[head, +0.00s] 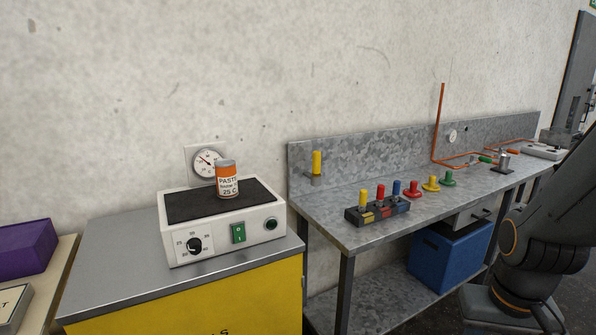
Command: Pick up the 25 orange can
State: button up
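The orange can (228,180) stands upright on the dark top plate of a white device (222,222). It has an orange band, a grey lid and a white label reading "PASTE" and "25 C". Nothing touches the can apart from the plate under it. My dark arm shows at the right edge, well away from the can. My gripper is not in view.
The device sits on a grey-topped yellow cabinet (205,300). To the right is a metal bench (365,235) with coloured pegs, a peg block (377,210) and copper piping. A blue bin (447,258) is below. A purple box (22,247) is at left.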

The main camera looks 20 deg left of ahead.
aim_at(225, 169)
jog(key=z, duration=0.9)
jog(key=i, duration=1.7)
jog(key=u, duration=2.9)
